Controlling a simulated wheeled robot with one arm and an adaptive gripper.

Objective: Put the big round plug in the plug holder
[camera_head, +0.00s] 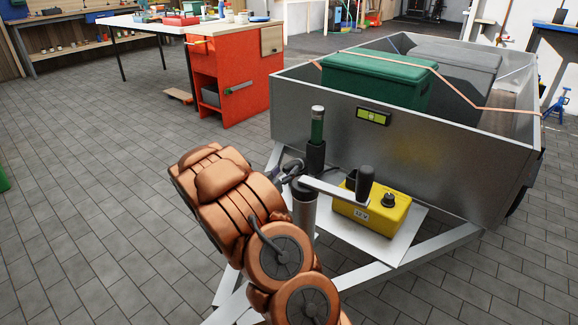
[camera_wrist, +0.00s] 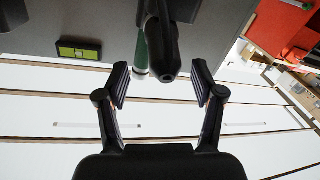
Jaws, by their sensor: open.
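My gripper (camera_wrist: 161,68) is open in the wrist view, which is upside down, with one finger at each side. A black cylindrical part with a round end (camera_wrist: 168,66) shows between and beyond the fingertips, in no visible contact with them. It may be the plug, but I cannot tell for sure. A green post (camera_wrist: 141,52) stands right behind it. In the head view the green post (camera_head: 317,128) rises from a black piece at the trailer's front. My arm hides much of the gripper there. I cannot make out the plug holder.
The grey trailer (camera_head: 300,112) carries a green box (camera_head: 370,84) and a level (camera_head: 373,116). A crank with a black grip (camera_head: 365,182) and a yellow 12 V battery (camera_head: 378,212) are at the drawbar. A red cabinet (camera_head: 235,75) stands behind.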

